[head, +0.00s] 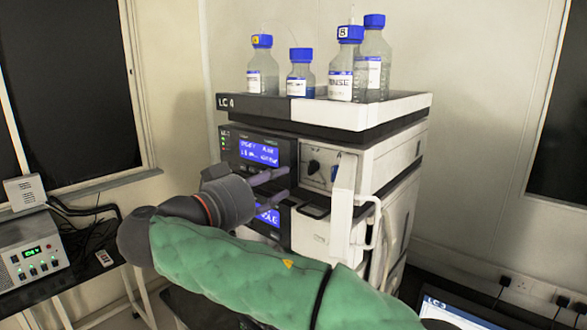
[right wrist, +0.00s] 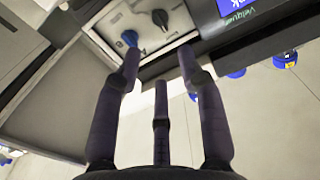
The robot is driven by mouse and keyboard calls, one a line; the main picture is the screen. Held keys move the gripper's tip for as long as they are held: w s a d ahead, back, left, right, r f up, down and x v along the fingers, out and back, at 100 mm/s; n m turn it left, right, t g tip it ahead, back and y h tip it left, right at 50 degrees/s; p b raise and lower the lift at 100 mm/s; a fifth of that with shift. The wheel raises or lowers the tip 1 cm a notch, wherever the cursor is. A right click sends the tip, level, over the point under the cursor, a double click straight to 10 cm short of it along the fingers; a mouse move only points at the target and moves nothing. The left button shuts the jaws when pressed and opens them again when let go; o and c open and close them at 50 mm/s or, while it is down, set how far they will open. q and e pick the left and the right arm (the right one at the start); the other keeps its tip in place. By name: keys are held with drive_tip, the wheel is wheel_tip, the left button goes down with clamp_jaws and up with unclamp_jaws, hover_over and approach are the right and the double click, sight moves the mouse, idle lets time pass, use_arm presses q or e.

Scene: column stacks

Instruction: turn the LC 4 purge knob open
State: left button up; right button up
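The LC 4 stack (head: 258,107) stands in the middle of the head view. Its upper module's front panel shows a black knob (head: 313,168), right of a lit blue screen. In the right wrist view this panel has a black knob (right wrist: 160,18) and a blue knob (right wrist: 131,38); I cannot read which is the purge knob. My right gripper (head: 289,182) is in front of the module, its fingers pointing at the panel. In the right wrist view its fingers (right wrist: 158,58) are spread and empty. The left fingertip appears just below the blue knob; contact cannot be told. My left gripper is out of view.
Several blue-capped bottles (head: 340,85) stand on the stack's top tray. A white open door or cover (head: 343,205) juts out right of the knobs. A bench instrument (head: 32,258) is at the left. A laptop (head: 452,312) is at the lower right.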

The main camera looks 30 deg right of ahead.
sight(310, 168)
drive_tip(key=x, duration=1)
drive_tip(key=shift+d+p, duration=0.15)
drive_tip(key=shift+p, duration=0.2)
clamp_jaws()
